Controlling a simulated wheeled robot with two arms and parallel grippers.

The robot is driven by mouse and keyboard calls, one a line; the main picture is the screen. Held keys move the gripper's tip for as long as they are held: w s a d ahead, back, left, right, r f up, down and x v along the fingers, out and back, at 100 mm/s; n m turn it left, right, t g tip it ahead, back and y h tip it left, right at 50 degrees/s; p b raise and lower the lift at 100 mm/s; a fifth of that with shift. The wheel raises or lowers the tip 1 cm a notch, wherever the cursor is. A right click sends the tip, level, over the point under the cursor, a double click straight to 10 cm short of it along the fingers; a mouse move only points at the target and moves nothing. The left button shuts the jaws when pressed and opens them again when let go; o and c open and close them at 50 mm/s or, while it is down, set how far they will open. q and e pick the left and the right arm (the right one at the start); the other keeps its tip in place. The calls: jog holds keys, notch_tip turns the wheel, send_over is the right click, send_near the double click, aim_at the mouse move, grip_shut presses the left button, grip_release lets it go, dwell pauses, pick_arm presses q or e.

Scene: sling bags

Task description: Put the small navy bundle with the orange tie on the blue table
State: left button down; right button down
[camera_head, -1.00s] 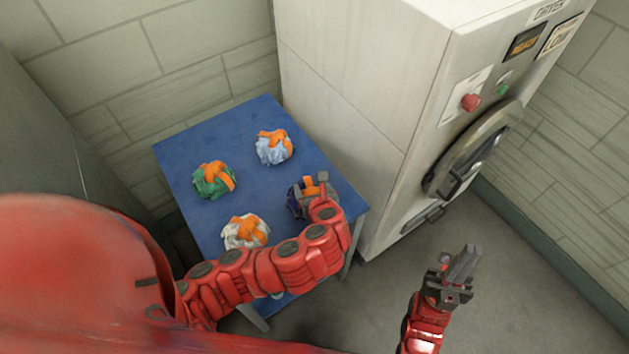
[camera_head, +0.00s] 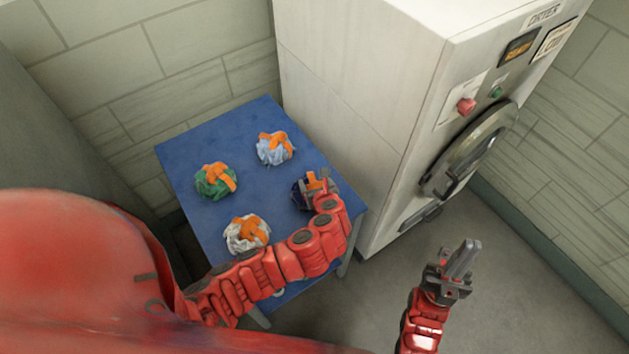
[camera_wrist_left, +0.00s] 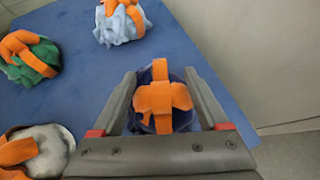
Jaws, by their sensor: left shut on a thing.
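The small navy bundle with the orange tie (camera_head: 302,195) is at the right side of the blue table (camera_head: 215,139), partly hidden by my left gripper. My left gripper (camera_head: 321,184) is over it and shut on it. In the left wrist view the bundle (camera_wrist_left: 162,98) sits between the two fingers of my left gripper (camera_wrist_left: 163,88), its orange tie facing the camera. The bundle seems to be at the table surface; I cannot tell whether it touches. My right gripper (camera_head: 461,262) hangs over the floor right of the table, and its fingers look close together with nothing between them.
A green bundle (camera_head: 213,183), a light blue bundle (camera_head: 270,154) and a white bundle (camera_head: 237,240), each with an orange tie, sit on the table. A tall dryer (camera_head: 360,80) stands close to the table's right edge. The table's middle is clear.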

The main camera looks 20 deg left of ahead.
pick_arm(q)
grip_release()
jog(key=shift+d, duration=0.1)
